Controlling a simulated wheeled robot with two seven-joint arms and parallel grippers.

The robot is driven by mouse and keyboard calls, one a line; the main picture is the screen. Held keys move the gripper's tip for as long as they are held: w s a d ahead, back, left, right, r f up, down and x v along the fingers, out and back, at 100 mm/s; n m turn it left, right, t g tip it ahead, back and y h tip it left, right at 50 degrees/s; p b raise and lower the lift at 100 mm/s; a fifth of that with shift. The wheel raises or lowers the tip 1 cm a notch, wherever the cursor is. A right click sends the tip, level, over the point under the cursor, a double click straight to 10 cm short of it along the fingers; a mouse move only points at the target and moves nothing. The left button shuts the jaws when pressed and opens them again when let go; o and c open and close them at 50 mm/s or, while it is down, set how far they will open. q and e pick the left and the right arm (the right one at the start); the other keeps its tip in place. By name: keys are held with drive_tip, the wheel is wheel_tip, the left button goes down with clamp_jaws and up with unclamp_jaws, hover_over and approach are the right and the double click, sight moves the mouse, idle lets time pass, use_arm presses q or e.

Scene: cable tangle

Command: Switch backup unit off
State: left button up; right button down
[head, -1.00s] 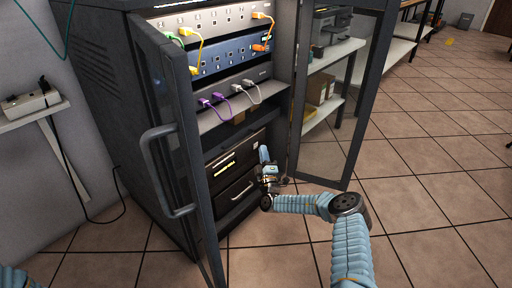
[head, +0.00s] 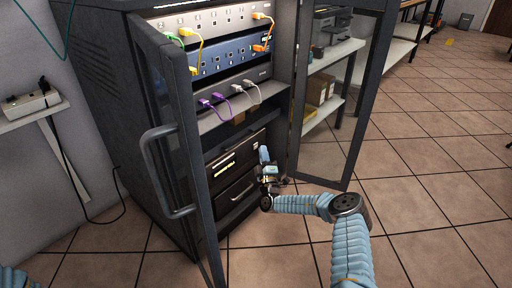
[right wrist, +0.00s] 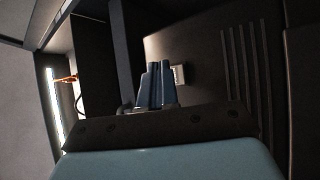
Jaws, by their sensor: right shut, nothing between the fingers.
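The backup unit (head: 222,176) is a dark box low in the open rack, with a lit strip on its front. In the right wrist view its dark front (right wrist: 205,50) shows vent slots and a small pale switch-like piece (right wrist: 180,74). My right gripper (head: 265,152) is at the right side of the unit's front. Its closed fingers (right wrist: 154,66) are empty and appear just left of the pale piece in the wrist view; I cannot tell whether they touch it. My left gripper is out of view; only a bit of left sleeve shows.
The rack's left door (head: 180,130) with its handle and the glass right door (head: 340,110) stand open on either side. Units with coloured cables (head: 215,98) fill the upper rack. A shelf (head: 30,118) with a power strip is at left. Tiled floor at right is clear.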

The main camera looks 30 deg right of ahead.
idle(0.7)
drive_tip(key=shift+w+a, duration=0.15)
drive_tip(key=shift+w, duration=0.25)
drive_tip(key=shift+w+a+b, duration=0.15)
drive_tip(key=shift+w+b, duration=0.2)
drive_tip(key=shift+b, duration=0.15)
idle(0.3)
drive_tip(key=shift+s+r, duration=0.1)
drive_tip(key=shift+s+d+p, duration=0.25)
drive_tip(key=shift+s+p, duration=0.3)
drive_tip(key=shift+s, duration=0.1)
drive_tip(key=s+p, duration=0.1)
drive_tip(key=s+d+p, duration=0.1)
drive_tip(key=s, duration=0.1)
drive_tip(key=s+d+p, duration=0.1)
drive_tip(key=shift+s, duration=0.3)
